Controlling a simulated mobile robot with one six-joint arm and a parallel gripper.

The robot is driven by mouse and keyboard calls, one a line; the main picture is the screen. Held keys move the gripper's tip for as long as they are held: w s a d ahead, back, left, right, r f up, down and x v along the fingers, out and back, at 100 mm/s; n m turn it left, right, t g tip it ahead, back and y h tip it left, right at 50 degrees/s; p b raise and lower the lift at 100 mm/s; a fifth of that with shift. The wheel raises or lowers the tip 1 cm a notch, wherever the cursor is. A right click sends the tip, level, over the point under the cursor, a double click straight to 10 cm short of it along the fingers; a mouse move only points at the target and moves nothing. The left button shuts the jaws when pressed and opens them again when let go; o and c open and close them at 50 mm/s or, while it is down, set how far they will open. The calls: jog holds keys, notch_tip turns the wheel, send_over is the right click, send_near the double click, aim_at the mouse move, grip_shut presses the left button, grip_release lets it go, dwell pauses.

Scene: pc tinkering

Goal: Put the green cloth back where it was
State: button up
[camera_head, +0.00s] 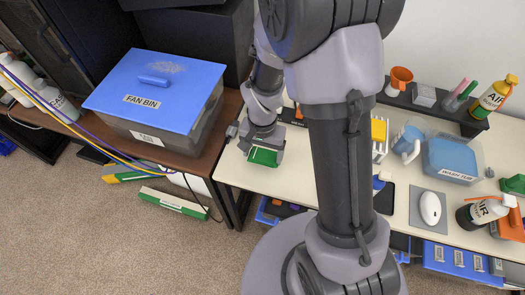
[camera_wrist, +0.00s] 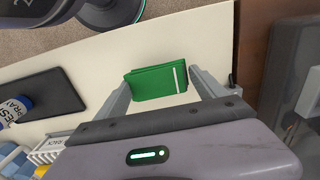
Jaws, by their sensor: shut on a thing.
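The green cloth (camera_head: 264,157) is a small folded block with a white stripe near one edge. In the wrist view the cloth (camera_wrist: 156,83) lies between the two fingers of my gripper (camera_wrist: 160,88), which is shut on it. In the head view my gripper (camera_head: 263,146) points down at the left end of the pale desk, with the cloth at its tip. I cannot tell whether the cloth touches the desk top or is held just above it.
The pale desk (camera_head: 240,168) is bare around the cloth. A lidded fan bin (camera_head: 157,90) stands on the brown table to the left. My arm hides the desk's middle.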

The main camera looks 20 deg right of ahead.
aim_at(263, 155)
jog(key=shift+f+b, duration=0.9)
jog(key=shift+f, duration=0.65)
jog(key=shift+f+b, duration=0.4)
jog(key=shift+f, duration=0.05)
jog(key=o, duration=1.5)
jog(key=shift+o, duration=1.4)
notch_tip(263, 155, up, 8)
jog(key=p, duration=0.6)
jog(key=shift+r, duration=0.15)
